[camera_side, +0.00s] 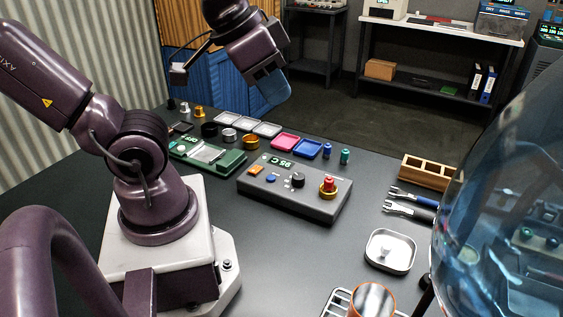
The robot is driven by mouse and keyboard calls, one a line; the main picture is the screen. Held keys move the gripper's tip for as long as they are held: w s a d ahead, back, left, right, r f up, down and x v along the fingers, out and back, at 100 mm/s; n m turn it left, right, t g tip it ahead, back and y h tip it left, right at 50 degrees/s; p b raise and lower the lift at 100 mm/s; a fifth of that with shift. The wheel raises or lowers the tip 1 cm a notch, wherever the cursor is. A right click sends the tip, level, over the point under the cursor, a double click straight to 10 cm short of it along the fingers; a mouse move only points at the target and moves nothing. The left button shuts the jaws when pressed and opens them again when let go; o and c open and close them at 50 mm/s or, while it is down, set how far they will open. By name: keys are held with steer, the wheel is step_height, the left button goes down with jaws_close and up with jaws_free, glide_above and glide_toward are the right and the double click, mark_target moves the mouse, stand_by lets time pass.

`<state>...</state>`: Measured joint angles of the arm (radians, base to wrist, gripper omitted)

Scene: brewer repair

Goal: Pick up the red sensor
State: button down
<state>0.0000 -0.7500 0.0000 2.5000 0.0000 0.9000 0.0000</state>
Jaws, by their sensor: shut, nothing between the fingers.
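A small red knob-like cylinder (328,183), which looks like the red sensor, sits upright in a gold ring at the right end of the grey control box (296,208). Similar small blue (326,149) and teal (345,156) cylinders stand on the table behind the box. My gripper (273,92) is high above the back of the table, up and left of the red piece and well apart from it. Its bluish fingers are shut and empty.
A large clear blue vessel (505,200) blocks the right edge.

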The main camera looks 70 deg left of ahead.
stand_by(0.4)
steer(key=c, duration=0.8)
jaws_free()
steer(key=n+g, duration=0.6)
steer(key=n, duration=1.1)
glide_above(329, 179)
step_height(329, 179, down, 17)
step_height(329, 179, down, 12)
steer(key=shift+f, duration=0.15)
